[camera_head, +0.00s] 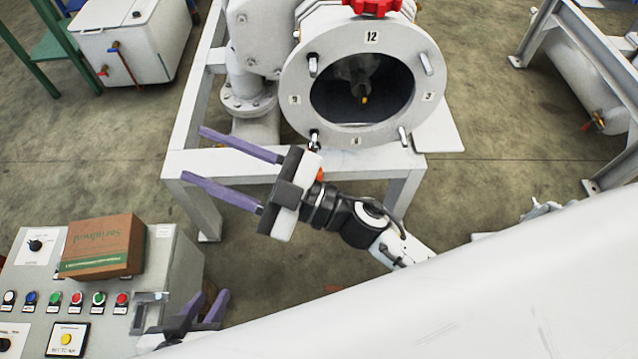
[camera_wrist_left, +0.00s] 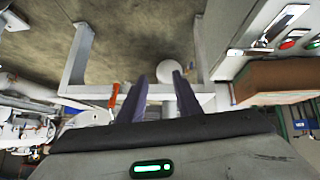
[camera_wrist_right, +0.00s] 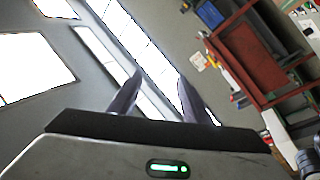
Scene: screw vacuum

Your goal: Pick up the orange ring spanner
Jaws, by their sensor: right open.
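A small orange piece (camera_head: 320,174) shows beside my right gripper's body in the head view, just below the flange's bottom; most of it is hidden. In the left wrist view an orange piece (camera_wrist_left: 113,96) hangs at the white frame's beam; it may be the ring spanner, but its shape is not clear. My right gripper (camera_head: 192,153) is open and empty, its purple fingers pointing left in front of the frame. My left gripper (camera_head: 211,294) is open and empty, low beside the control panel. The right wrist view shows no spanner, only its spread fingers (camera_wrist_right: 158,95).
The white vacuum chamber with its round numbered flange (camera_head: 290,100) stands on a white frame (camera_head: 200,165). A control panel (camera_head: 170,265) with buttons carries a brown box (camera_head: 103,247) at lower left. Bare floor (camera_head: 90,160) lies left of the frame.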

